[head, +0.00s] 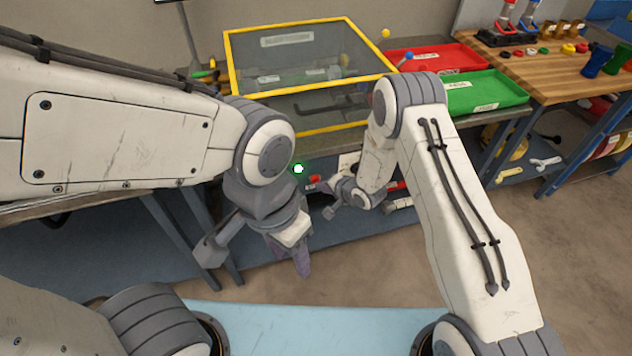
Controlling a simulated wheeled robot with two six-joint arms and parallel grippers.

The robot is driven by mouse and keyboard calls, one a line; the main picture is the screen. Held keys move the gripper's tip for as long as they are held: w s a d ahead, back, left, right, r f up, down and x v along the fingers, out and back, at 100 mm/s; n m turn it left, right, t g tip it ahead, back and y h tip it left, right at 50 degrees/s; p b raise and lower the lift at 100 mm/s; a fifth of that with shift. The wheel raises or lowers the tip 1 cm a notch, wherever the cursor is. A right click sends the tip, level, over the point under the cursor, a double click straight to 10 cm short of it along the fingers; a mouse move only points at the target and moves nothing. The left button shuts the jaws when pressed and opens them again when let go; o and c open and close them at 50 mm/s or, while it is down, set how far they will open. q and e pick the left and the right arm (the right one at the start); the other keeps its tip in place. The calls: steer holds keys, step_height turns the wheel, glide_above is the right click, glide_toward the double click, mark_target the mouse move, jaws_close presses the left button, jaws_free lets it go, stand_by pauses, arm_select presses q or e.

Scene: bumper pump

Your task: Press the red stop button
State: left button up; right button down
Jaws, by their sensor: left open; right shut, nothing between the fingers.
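My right gripper (332,205) is shut and empty, just below and to the right of the red shape. I cannot tell whether it touches anything.
A yellow-framed clear case (310,131) stands on the bench behind the arms. A red tray (425,59) and a green tray (488,92) lie to its right. A wooden workbench (560,80) holds small parts at the far right. Floor at the right is clear.

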steer(key=shift+w+a, duration=0.15)
steer(key=shift+w, duration=0.3)
stand_by(0.3)
stand_by(0.3)
steer(key=shift+s+d, duration=0.3)
steer(key=shift+s, duration=0.6)
steer(key=shift+s+d+p, duration=0.25)
steer(key=shift+s+p, duration=0.05)
steer(key=shift+s, duration=0.5)
steer(key=shift+s+d+p, duration=0.25)
steer(key=shift+s+d, duration=0.05)
steer(key=shift+s, duration=0.5)
steer(key=shift+s+d+p, duration=0.25)
steer(key=shift+s+p, duration=0.05)
steer(key=shift+s, duration=0.5)
